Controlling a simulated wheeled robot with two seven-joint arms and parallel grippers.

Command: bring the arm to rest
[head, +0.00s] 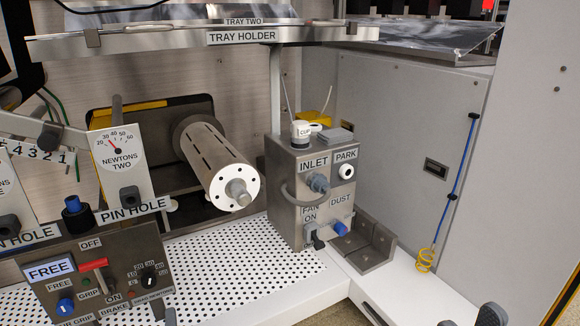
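Two dark grey rounded tips at the bottom right edge look like the fingers of my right gripper (469,319). They stand apart with a gap and nothing shows between them. The rest of that arm is out of the picture. The tips are in front of the white bench ledge, clear of the steel box marked INLET and PARK (311,190). I cannot make out my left gripper anywhere in the head view.
A slotted roller (215,160) juts from the back wall. The FREE control panel (98,275) stands at left before a perforated white deck (235,265). The TRAY HOLDER shelf (320,36) spans above. A blue cord with yellow coil (425,261) hangs at right.

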